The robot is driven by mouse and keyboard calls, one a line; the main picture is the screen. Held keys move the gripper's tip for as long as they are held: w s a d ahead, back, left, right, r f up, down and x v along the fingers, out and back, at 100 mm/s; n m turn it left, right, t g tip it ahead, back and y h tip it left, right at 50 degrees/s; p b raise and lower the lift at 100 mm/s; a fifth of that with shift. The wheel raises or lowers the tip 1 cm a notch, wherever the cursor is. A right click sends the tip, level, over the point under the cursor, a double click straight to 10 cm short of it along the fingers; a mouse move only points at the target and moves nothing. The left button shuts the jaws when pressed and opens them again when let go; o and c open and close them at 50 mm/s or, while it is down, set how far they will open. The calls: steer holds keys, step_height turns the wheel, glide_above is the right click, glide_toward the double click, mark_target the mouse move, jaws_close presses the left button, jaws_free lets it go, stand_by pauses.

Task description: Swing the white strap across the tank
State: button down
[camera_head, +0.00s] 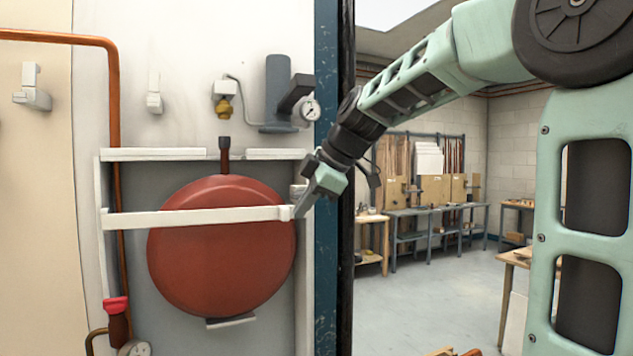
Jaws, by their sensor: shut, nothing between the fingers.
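The white strap (195,218) runs nearly level across the front of the round red tank (222,262), from the left post of the white frame to the tank's right side. My gripper (299,212) is at the strap's right end, its fingers shut with nothing between them. The fingertips look to be at or touching the strap end; I cannot tell whether they touch. A small white bracket (298,190) on the right side of the frame is partly hidden behind my gripper.
A white shelf rail (150,154) runs above the tank. A copper pipe (115,100) and a red-handled valve (117,308) stand at left. A pressure gauge (310,109) is above my gripper. A dark blue post (327,250) edges the booth; open floor lies right.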

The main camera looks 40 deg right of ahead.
mark_target(292, 206)
steer(key=shift+w+d+f+p, duration=0.2)
steer(key=shift+w+p, duration=0.15)
steer(key=shift+w, duration=0.45)
steer(key=shift+w+d+f+p, duration=0.15)
steer(key=shift+w+f+p, duration=0.2)
steer(key=shift+w, duration=0.4)
steer(key=shift+w+d+f+p, duration=0.15)
steer(key=shift+w+p, duration=0.25)
steer(key=shift+w, duration=0.4)
steer(key=w, duration=0.1)
steer(key=w+d+b, duration=0.1)
steer(key=shift+w+d+f+n+y, duration=0.1)
steer(key=shift+w+d+n+y, duration=0.2)
steer(key=shift+w+n, duration=0.1)
steer(key=shift+w+d, duration=0.1)
steer(key=shift+w, duration=0.15)
steer(key=shift+w+r, duration=0.1)
steer(key=shift+r, duration=0.15)
steer(key=shift+d, duration=0.1)
